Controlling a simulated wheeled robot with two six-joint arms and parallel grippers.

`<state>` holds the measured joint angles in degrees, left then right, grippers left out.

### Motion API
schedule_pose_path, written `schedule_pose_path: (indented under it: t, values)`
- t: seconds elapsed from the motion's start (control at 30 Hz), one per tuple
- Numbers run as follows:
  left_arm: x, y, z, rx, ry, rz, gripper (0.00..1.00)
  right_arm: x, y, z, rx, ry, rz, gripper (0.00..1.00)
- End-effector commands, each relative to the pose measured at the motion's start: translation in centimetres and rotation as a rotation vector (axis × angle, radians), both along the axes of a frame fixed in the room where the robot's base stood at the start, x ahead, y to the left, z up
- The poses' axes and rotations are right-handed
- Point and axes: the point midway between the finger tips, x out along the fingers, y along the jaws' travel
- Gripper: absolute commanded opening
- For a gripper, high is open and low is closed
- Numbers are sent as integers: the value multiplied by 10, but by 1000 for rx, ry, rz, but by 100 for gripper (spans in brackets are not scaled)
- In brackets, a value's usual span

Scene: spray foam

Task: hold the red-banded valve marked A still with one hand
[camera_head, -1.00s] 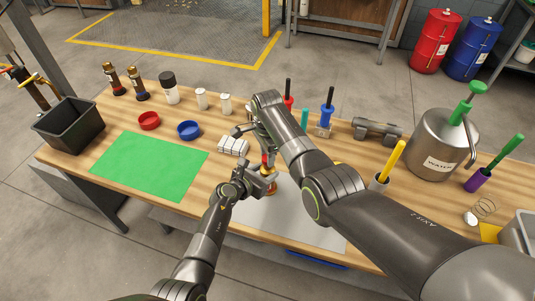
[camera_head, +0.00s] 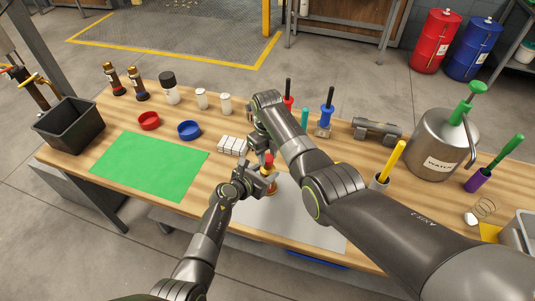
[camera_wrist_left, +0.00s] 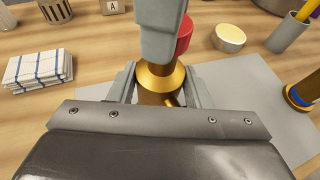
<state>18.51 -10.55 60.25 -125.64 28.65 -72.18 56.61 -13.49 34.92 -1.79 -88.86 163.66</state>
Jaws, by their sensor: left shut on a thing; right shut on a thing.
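The brass valve (camera_wrist_left: 158,82) with a dark body stands upright on the grey mat, between the fingers of my left gripper (camera_wrist_left: 165,98). In the head view my left gripper (camera_head: 262,186) reaches it from the left, and the valve (camera_head: 271,187) is partly covered. A red part (camera_wrist_left: 184,34) sits above the brass collar. My right gripper (camera_head: 262,150) is directly above, shut around this red part, though its own arm hides most of the grip. One grey finger (camera_wrist_left: 160,35) of it shows in the left wrist view. The valve's letter is not visible.
Another brass valve with a blue band (camera_wrist_left: 300,95) stands on the grey mat (camera_head: 305,222) at its right. The green mat (camera_head: 150,166) is bare.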

Motion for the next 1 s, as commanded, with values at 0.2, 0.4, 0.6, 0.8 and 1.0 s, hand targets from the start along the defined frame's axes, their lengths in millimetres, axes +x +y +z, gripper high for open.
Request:
schedule_pose_path:
  t: [0.2,0.4,0.6,0.8,1.0]
  values:
    - [-3,1,-5,3,9,-1,0,1,0,1,-1,-2,-4,10]
    - [-3,1,-5,3,9,-1,0,1,0,1,0,-1,-3,49]
    - [-3,1,-5,3,9,-2,0,0,0,0,-1,-1,-2,52]
    - [-3,1,-5,3,9,-2,0,1,0,9,1,-3,-1,52]
    - [-3,1,-5,3,9,-2,0,1,0,36,1,-3,-1,52]
